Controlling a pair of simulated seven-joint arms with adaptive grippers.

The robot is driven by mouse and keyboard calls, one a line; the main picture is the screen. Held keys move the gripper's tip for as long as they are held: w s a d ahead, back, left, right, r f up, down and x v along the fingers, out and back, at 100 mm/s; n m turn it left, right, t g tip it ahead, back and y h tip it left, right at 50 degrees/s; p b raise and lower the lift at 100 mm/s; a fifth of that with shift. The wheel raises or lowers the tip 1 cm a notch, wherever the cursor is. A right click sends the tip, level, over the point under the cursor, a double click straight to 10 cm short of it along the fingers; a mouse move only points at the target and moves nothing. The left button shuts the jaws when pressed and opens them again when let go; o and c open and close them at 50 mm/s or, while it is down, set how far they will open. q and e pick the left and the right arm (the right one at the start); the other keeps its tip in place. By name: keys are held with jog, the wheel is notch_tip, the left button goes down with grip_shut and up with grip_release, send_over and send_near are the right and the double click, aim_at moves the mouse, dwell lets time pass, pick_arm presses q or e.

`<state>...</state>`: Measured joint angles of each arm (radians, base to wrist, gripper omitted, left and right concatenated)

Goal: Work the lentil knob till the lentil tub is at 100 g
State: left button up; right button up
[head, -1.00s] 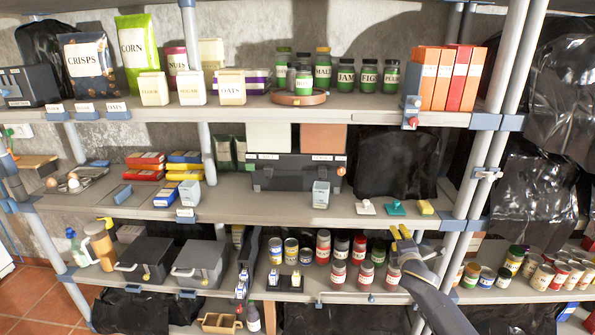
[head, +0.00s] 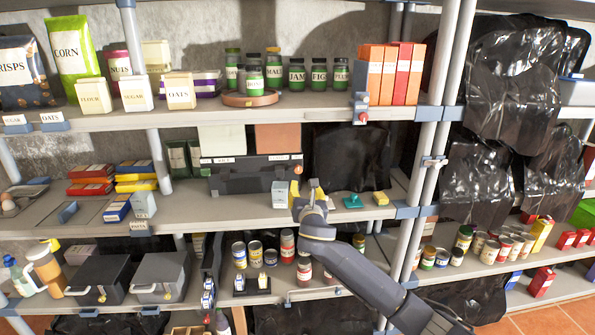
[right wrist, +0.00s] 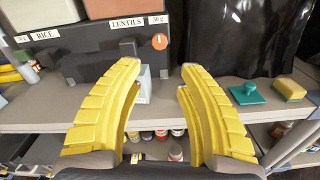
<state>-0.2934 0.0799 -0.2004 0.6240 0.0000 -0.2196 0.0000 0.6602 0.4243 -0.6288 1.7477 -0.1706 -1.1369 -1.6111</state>
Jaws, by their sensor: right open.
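A dark dispenser (head: 240,180) stands on the middle shelf, with RICE and LENTILS labels; the lentil side reads "50 g" in the right wrist view. The round orange lentil knob (right wrist: 160,41) is on its right front and is small in the head view (head: 298,169). A pale grey tub (head: 280,195) stands on the shelf below the lentil side. In the right wrist view the tub (right wrist: 144,84) is partly hidden by the left finger. My right gripper (head: 307,188) is open and empty, in front of the knob and apart from it. My left gripper is out of view.
A teal scraper-like piece (right wrist: 247,93) and a yellow sponge (right wrist: 289,90) lie on the shelf to the right. A black plastic sheet (head: 350,160) hangs behind. Jars and cans (head: 288,246) stand on the shelf below. A grey post (head: 432,150) rises at the right.

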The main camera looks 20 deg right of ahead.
aim_at(299, 170)
jog(key=w, duration=0.4)
jog(key=w+d, duration=0.1)
jog(key=w, duration=0.4)
jog(key=w+d, duration=0.1)
jog(key=w, duration=0.4)
jog(key=shift+w+d, duration=0.2)
jog(key=shift+c, duration=0.4)
grip_shut()
